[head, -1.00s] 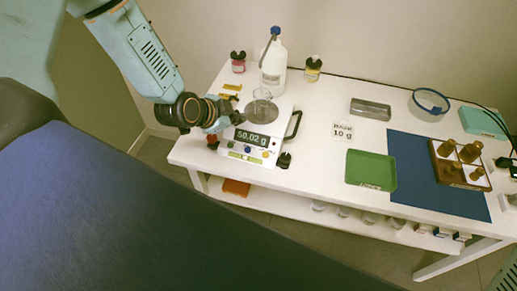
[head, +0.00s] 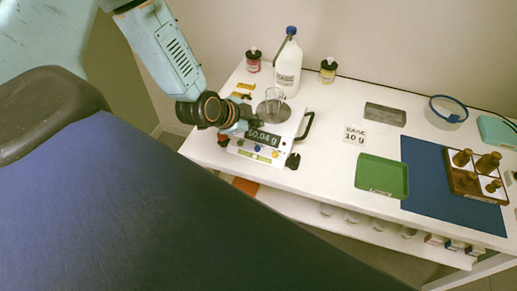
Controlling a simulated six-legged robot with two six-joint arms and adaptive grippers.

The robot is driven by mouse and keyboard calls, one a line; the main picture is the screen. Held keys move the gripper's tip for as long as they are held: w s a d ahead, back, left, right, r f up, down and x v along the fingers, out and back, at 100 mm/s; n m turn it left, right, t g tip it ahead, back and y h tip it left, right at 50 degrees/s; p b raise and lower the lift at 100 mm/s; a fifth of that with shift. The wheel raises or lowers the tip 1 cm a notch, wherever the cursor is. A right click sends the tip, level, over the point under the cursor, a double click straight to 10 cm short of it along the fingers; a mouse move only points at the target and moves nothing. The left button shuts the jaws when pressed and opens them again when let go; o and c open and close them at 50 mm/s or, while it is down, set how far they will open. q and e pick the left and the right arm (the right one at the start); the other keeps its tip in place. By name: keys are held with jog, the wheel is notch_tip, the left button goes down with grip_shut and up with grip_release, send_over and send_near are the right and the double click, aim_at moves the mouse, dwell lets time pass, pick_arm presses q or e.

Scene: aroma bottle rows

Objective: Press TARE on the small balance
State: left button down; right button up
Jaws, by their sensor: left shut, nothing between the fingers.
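The small balance (head: 262,152) stands on the left part of the white table. Its display reads about 50.04 g, with the left edge partly covered by my gripper. A glass beaker (head: 274,98) stands on its round grey pan (head: 281,112). Several small coloured buttons, including a blue one (head: 257,148), sit on the front panel; I cannot read their labels. My left gripper (head: 237,130) is shut and empty at the left front of the balance, by the display. Whether it touches a button is hidden. My right gripper is not in view.
Behind the balance stand a white bottle (head: 288,68), a red-labelled jar (head: 253,62) and a yellow-labelled jar (head: 328,72). To the right are a BASE 10 g card (head: 354,135), a green tray (head: 382,176), a blue mat (head: 425,165) and a wooden rack (head: 464,184) with brown bottles.

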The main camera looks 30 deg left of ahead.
pick_arm(q)
jog(key=b, duration=0.6)
send_over(256, 150)
notch_tip(256, 150, down, 6)
jog(key=shift+r, duration=0.15)
jog(key=shift+a+f+b, duration=0.25)
jog(key=shift+f+b, duration=0.3)
jog(key=shift+f, duration=0.6)
jog(key=shift+d, duration=0.15)
jog(key=shift+r, duration=0.1)
jog(key=shift+f, duration=0.2)
jog(key=shift+f, duration=0.3)
